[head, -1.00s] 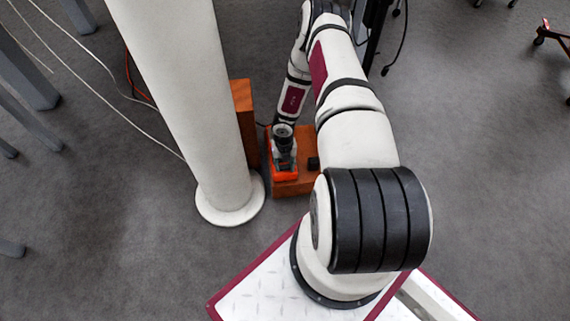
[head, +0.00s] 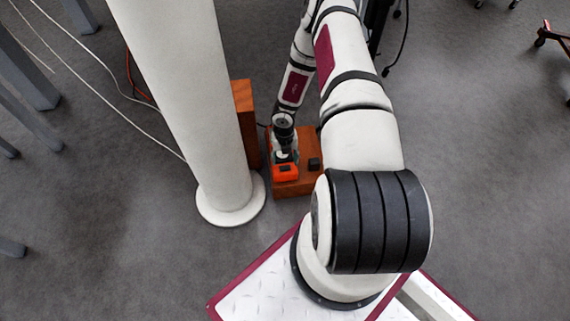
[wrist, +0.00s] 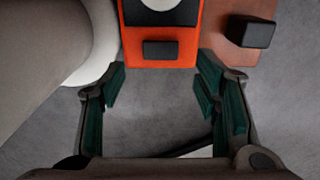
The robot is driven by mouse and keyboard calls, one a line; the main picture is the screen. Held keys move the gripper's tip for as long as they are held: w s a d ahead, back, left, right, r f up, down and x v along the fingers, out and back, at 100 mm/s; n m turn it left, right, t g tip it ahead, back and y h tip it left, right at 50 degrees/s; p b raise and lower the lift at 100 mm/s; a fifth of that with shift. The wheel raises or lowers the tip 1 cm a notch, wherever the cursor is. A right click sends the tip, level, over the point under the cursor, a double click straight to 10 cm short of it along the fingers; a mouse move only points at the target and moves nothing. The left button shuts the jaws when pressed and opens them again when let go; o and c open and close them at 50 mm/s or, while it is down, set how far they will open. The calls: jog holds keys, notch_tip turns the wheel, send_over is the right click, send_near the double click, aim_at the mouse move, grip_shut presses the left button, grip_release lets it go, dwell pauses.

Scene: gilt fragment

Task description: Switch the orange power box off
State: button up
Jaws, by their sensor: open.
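The orange power box (head: 286,176) sits on a brown wooden block (head: 312,184) on the floor, in the head view. In the wrist view the orange box (wrist: 160,60) is at the top centre. Its face has a dark rectangular switch (wrist: 160,49) and a dark panel with a pale round part (wrist: 160,5), cut off by the top edge. I cannot tell the switch's position. My gripper (wrist: 160,80) is open and empty, its green-padded fingers on either side just below the box's near edge in the picture. In the head view it partly hides the box.
A black knob or block (wrist: 257,33) stands on the wood right of the orange box. A thick white column (head: 190,100) with a round foot (head: 230,208) stands close on the left. A taller brown block (head: 247,120) is behind it.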

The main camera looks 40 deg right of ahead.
aim_at(283, 166)
notch_tip(283, 166, up, 7)
jog(key=shift+r, duration=0.15)
jog(key=c, duration=0.7)
jog(key=shift+r+p, duration=0.3)
jog(key=shift+p, duration=0.25)
jog(key=c, duration=0.5)
jog(key=shift+w+r+p, duration=0.2)
jog(key=shift+r+p, duration=0.15)
jog(key=shift+p, duration=0.25)
grip_shut()
jog(key=f+b, duration=0.1)
jog(key=f, duration=0.3)
jog(key=f+b, duration=0.1)
jog(key=f, duration=0.3)
jog(key=f+b, duration=0.1)
jog(key=f, duration=0.3)
jog(key=shift+w+f, duration=0.25)
jog(key=shift+w, duration=0.05)
